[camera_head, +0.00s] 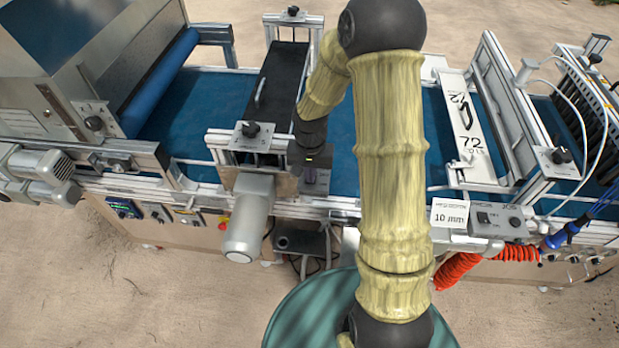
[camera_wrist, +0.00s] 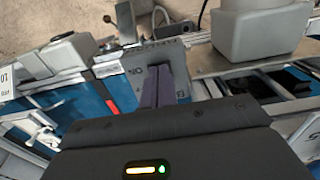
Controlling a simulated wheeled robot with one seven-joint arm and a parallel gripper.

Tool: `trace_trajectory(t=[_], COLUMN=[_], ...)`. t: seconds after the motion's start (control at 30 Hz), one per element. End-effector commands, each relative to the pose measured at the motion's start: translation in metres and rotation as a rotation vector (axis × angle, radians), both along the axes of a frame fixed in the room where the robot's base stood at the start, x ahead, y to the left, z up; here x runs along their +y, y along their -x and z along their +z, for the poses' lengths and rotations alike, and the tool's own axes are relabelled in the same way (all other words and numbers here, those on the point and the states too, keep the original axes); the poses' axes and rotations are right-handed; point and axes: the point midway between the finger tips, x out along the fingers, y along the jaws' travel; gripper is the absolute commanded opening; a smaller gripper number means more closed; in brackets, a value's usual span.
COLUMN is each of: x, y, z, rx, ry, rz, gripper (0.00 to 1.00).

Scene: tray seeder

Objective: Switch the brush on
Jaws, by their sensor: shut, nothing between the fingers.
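My gripper shows in the wrist view (camera_wrist: 161,78) as two purple-grey fingers pressed together, empty. The fingertips are over a small grey plate (camera_wrist: 138,57) with dark lettering, partly readable as ON. The fingers hide part of this plate, and I cannot tell whether they touch it or how a switch there is set. In the head view my gripper (camera_head: 316,175) points down just right of the brush unit, which has a black cover (camera_head: 281,78) and a grey motor (camera_head: 248,222). The motor also shows in the wrist view (camera_wrist: 262,32).
A blue conveyor belt (camera_head: 222,97) runs under the units. A grey control box (camera_head: 498,221) with switches and a 10 mm sign (camera_head: 450,214) stand at the right front. A red coiled hose (camera_head: 457,270) hangs there. A green round surface (camera_head: 310,312) lies below my arm.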

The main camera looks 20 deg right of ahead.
Motion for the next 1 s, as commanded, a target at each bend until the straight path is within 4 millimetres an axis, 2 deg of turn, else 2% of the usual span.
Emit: trace_trajectory(t=[0.17,1.0], x=[0.000,0.000], y=[0.000,0.000], z=[0.002,0.058], rx=[0.002,0.001], ry=[0.000,0.001], rz=[0.000,0.001], gripper=[0.00,0.00])
